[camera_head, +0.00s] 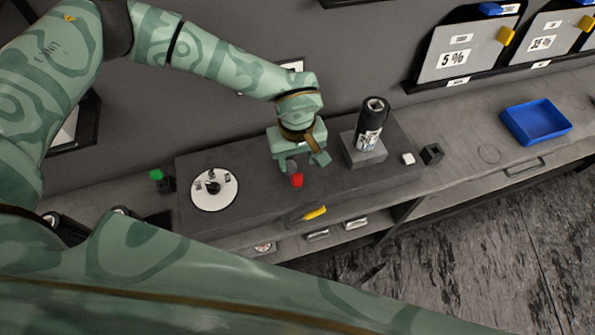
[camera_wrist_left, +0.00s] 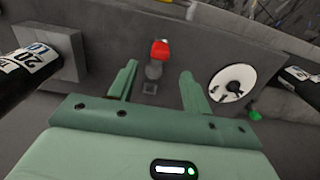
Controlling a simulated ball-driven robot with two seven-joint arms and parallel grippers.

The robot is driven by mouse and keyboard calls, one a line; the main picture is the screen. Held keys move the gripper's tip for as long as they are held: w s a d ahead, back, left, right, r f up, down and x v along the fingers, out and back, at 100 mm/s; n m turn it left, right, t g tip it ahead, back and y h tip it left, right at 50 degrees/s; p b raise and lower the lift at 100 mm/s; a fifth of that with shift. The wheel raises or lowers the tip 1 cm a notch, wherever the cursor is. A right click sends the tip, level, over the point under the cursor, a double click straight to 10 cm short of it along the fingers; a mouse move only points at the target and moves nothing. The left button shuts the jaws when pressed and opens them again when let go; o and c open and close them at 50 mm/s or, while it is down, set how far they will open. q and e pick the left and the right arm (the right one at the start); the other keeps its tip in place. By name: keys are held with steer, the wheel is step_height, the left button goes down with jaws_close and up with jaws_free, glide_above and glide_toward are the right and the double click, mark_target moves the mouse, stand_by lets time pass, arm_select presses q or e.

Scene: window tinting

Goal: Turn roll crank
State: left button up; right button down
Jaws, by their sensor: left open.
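My left gripper (camera_head: 300,164) is over the dark grey bench block (camera_head: 240,217), pointing down, open and empty. A short grey lever with a red knob (camera_head: 297,180) stands just beyond its fingertips. In the left wrist view, the red knob (camera_wrist_left: 161,49) and its small square base lie between the lines of the two spread fingers (camera_wrist_left: 159,68). I cannot tell if the fingers touch the lever. No part is clearly marked as the roll crank. A white disc (camera_head: 226,192) with a dark central pointer lies to the left. My right gripper is not in view.
A black labelled roll (camera_head: 372,118) stands upright on a grey block (camera_head: 363,154) right of the gripper. A yellow handle (camera_head: 315,213) is on the bench front. A green knob (camera_head: 156,174) is at the left. A blue tray (camera_head: 536,122) sits on the right counter.

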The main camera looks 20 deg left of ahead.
mark_target(297, 175)
arm_select(q)
step_height(297, 175, down, 6)
steer(key=shift+s+f, duration=0.1)
steer(key=shift+f, duration=0.55)
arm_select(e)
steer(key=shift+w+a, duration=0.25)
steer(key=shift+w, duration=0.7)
arm_select(q)
jaws_close()
